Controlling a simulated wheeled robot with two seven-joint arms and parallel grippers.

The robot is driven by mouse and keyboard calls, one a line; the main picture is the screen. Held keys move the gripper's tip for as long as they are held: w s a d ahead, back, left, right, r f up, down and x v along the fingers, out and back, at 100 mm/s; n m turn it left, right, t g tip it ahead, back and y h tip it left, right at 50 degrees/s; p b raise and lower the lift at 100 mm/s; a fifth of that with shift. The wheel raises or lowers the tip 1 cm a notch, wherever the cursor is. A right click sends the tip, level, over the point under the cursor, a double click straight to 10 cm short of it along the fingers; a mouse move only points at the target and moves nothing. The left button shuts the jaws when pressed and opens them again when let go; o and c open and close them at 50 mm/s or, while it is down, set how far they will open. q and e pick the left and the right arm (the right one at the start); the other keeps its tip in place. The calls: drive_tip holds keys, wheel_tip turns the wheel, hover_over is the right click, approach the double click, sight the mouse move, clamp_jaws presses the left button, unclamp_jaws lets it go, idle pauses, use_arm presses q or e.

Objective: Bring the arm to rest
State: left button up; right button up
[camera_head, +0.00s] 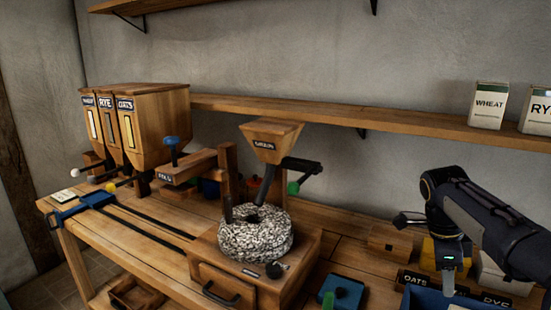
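My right arm comes in from the right edge, dark grey and black. Its gripper (448,286) points down over the right end of the bench, beside a yellow box and above a blue bin (425,299). The fingers show as one narrow pale strip, so I cannot tell whether they are apart, and I see nothing held in them. My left arm and gripper are not in view.
A stone mill (255,238) with a wooden hopper (271,142) stands mid-bench. Grain bins (158,122) stand at the left. Below the shelf (350,119), a small wooden box (389,242) sits left of my gripper. Open space lies above the bench.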

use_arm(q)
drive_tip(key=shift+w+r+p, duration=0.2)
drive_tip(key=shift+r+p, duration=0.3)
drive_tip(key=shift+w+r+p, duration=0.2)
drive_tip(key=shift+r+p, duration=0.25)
use_arm(e)
drive_tip(key=s+a+f+n+t+y, duration=0.3)
drive_tip(key=s+a+n, duration=0.4)
drive_tip(key=s+n, duration=0.3)
drive_tip(key=s+a+f+n+t+y, duration=0.3)
drive_tip(key=s+a+n, duration=0.5)
drive_tip(key=s+n, duration=0.3)
drive_tip(key=shift+s+n+t, duration=0.3)
drive_tip(key=shift+s+t, duration=0.1)
drive_tip(key=shift+s, duration=0.45)
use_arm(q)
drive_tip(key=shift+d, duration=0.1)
use_arm(e)
drive_tip(key=shift+s, duration=0.1)
